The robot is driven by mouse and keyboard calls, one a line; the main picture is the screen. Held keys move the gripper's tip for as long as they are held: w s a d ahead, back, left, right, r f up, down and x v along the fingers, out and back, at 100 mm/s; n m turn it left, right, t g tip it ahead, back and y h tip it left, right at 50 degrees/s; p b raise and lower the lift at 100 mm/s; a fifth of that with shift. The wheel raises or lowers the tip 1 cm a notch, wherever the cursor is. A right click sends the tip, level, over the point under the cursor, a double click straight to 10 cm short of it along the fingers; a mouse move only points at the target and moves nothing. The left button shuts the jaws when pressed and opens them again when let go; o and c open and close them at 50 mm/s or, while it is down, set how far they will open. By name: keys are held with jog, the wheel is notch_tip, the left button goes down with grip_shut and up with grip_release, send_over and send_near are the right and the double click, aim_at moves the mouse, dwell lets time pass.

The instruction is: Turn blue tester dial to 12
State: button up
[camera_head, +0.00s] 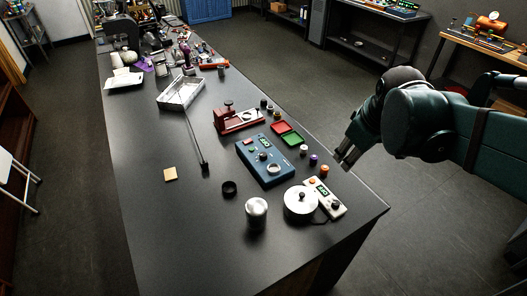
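The blue tester (265,161) is a blue box lying on the dark bench, with a small display and several knobs on its top face. A round light-rimmed dial (273,169) sits on its lower part, and a darker knob (262,156) sits above it. The dial's markings and pointer are too small to read. My gripper (345,154) hangs at the bench's right edge, to the right of the tester and apart from it. Its fingers point down and left. Whether they are spread or closed is too small to tell.
A white device with a display (325,197), a silver round pot (299,203) and a metal cylinder (257,211) stand near the front. A red-brown press (236,119) and red and green trays (287,132) lie beyond the tester. Small jars stand between tester and gripper.

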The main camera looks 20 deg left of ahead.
jog(key=w+a+f+n+g+p, duration=0.2)
jog(key=w+a+f+n+p, duration=0.15)
jog(key=w+a+n, duration=0.6)
jog(key=n+g+p, duration=0.2)
jog(key=n, duration=0.3)
send_near(263, 154)
jog(key=shift+s+f+h, duration=0.1)
jog(key=shift+f+h, duration=0.15)
jog(key=shift+h, duration=0.05)
jog(key=shift+a+f, duration=0.25)
jog(key=shift+f, duration=0.05)
jog(key=shift+f, duration=0.15)
jog(key=shift+a+f+p, duration=0.1)
jog(key=shift+f+p, duration=0.3)
jog(key=shift+f, duration=3.35)
jog(key=shift+c, duration=0.6)
jog(key=c, duration=0.8)
